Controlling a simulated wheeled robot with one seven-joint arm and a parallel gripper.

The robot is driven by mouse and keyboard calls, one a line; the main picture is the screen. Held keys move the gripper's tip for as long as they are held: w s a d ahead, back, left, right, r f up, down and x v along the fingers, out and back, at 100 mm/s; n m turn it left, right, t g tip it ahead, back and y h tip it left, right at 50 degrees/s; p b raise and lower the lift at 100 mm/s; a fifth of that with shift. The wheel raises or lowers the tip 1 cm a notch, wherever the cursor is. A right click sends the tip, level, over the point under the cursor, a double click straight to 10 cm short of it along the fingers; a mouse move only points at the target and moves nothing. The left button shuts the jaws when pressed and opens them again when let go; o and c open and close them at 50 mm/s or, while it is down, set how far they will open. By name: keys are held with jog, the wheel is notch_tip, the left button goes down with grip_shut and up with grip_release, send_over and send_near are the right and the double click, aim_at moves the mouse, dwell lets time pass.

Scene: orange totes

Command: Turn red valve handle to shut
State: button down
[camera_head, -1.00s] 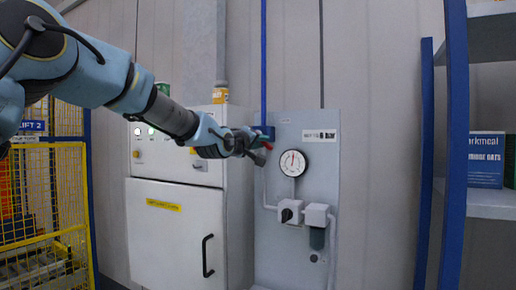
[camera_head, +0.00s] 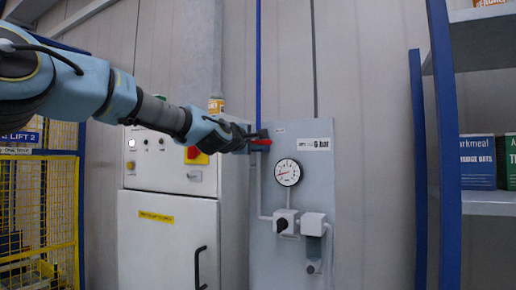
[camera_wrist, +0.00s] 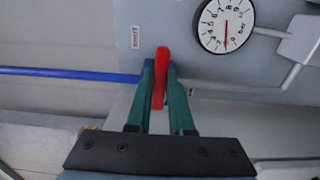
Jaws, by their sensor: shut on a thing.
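The red valve handle (camera_wrist: 161,72) is between my green gripper fingers (camera_wrist: 160,80) in the wrist view. My gripper is shut on it. There the handle stands crosswise to the blue pipe (camera_wrist: 70,73). In the head view my gripper (camera_head: 262,138) is at the panel's upper left, at the foot of the vertical blue pipe (camera_head: 258,60). The red handle (camera_head: 262,142) shows beside the fingers and lies about level. The valve body is mostly hidden by my gripper. The pressure gauge (camera_head: 288,172) below right has its needle pointing left and slightly down, near zero.
The grey panel (camera_head: 310,220) also holds a black knob (camera_head: 281,224) and a filter unit (camera_head: 313,226). A white cabinet (camera_head: 165,235) stands left of it, with a red button (camera_head: 193,153). A blue-post shelf (camera_head: 490,203) is at right; a yellow cage (camera_head: 40,215) at left.

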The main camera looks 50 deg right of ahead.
dwell(0.5)
jog(key=c, duration=0.8)
grip_release()
jog(key=shift+a, duration=0.1)
jog(key=b+v, duration=0.6)
jog(key=v, duration=0.4)
jog(key=shift+a, duration=0.25)
